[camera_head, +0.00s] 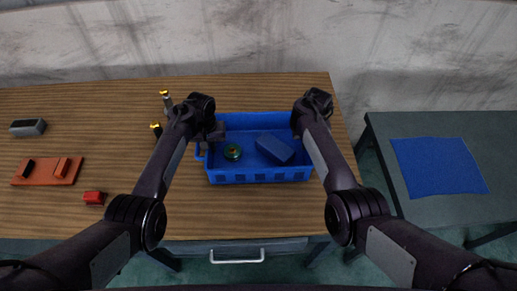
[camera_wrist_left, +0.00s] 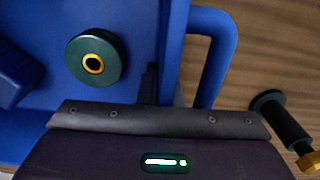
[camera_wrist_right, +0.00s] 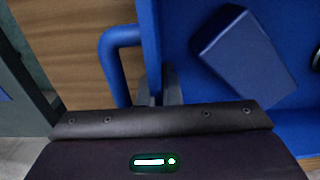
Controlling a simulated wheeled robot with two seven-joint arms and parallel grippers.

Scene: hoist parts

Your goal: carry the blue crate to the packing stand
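The blue crate (camera_head: 262,177) sits on the wooden table. It holds a green round part with a yellow-ringed hole (camera_head: 232,152) and a blue block (camera_head: 275,148). My left gripper (camera_head: 213,133) is at the crate's left end; in the left wrist view its narrow-set fingers straddle the end wall beside the handle (camera_wrist_left: 213,65). My right gripper (camera_head: 299,128) is at the right end; its fingers straddle that wall beside the other handle (camera_wrist_right: 112,62). Both look shut on the walls, though the fingertips are partly hidden. The packing stand (camera_head: 385,130), a grey table, stands at right.
A blue mat (camera_head: 438,167) lies bare on the stand. A gap separates stand and wooden table (camera_head: 110,100). Left on the table are a grey box (camera_head: 28,127), an orange tray (camera_head: 40,180), a red part (camera_head: 94,198) and two yellow-tipped dark parts (camera_head: 166,102). A wall stands behind.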

